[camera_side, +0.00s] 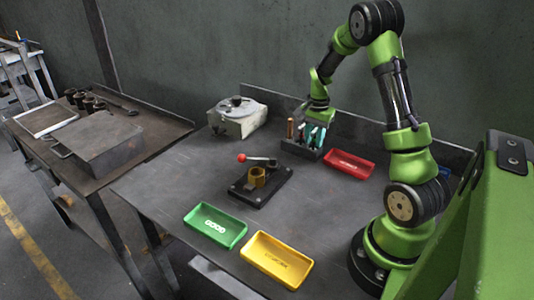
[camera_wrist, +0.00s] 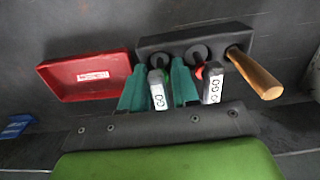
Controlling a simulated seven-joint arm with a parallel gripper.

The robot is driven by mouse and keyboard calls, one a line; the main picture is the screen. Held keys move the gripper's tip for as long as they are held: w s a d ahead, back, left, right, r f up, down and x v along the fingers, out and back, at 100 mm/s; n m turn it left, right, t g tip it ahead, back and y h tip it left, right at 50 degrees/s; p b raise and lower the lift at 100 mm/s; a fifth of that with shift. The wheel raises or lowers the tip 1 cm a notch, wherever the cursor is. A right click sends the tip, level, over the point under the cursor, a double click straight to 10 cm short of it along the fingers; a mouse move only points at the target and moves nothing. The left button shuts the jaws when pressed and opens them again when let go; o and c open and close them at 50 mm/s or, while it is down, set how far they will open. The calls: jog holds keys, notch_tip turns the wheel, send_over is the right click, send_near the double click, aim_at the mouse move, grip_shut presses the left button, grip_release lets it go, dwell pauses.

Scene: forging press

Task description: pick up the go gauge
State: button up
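The go gauge (camera_wrist: 158,90), a grey handle with a white GO label, stands in the black rack (camera_wrist: 150,44). My gripper (camera_wrist: 159,82) has a teal finger on each side of it. The fingers look open, with narrow gaps beside the handle; contact cannot be made out. A second labelled gauge (camera_wrist: 213,85) with a red collar stands just right of the right finger. In the side view, my gripper (camera_side: 312,135) is down at the rack (camera_side: 298,150), and the gauges are small and partly hidden by the fingers.
A wooden-handled tool (camera_wrist: 258,75) stands at the rack's right end. A red tray (camera_wrist: 90,76) lies left of the rack in the wrist view. The side view shows a clamp fixture (camera_side: 260,184), a green tray (camera_side: 215,226) and a yellow tray (camera_side: 276,261). The table between them is clear.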

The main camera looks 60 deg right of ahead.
jog(key=shift+f, duration=0.25)
grip_shut()
jog(key=shift+r, duration=0.15)
